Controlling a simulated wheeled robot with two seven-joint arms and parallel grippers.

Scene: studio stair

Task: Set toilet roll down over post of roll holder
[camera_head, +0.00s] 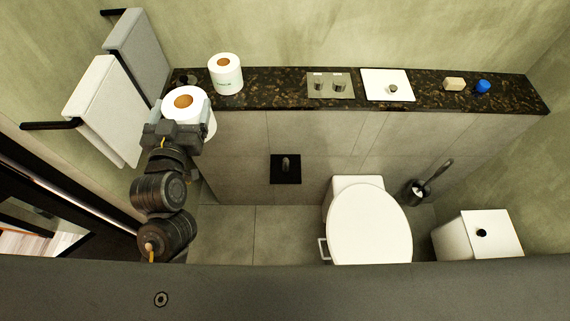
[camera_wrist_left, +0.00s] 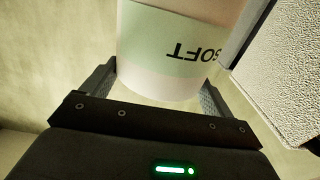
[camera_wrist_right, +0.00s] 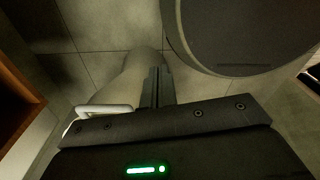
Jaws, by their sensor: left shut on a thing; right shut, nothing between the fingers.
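My left gripper (camera_head: 172,138) is shut on a white toilet roll (camera_head: 198,118), held upright near the left end of the dark stone ledge. In the left wrist view the roll (camera_wrist_left: 165,60) sits between the two fingers (camera_wrist_left: 158,85), its label upside down. The roll holder appears to be the black square plate with a short grey post (camera_head: 286,163) at the grey panel below the ledge, right of and below the held roll. Its post is bare. My right gripper (camera_wrist_right: 158,88) is shut and empty in the right wrist view; it is outside the head view.
A second roll (camera_head: 225,75) stands on the ledge (camera_head: 285,93), close to the held one. A small dark round item (camera_head: 184,79) is partly hidden behind the held roll. Towels (camera_head: 105,110) hang at left. The toilet (camera_head: 368,222), brush (camera_head: 418,190) and white bin (camera_head: 477,236) stand right.

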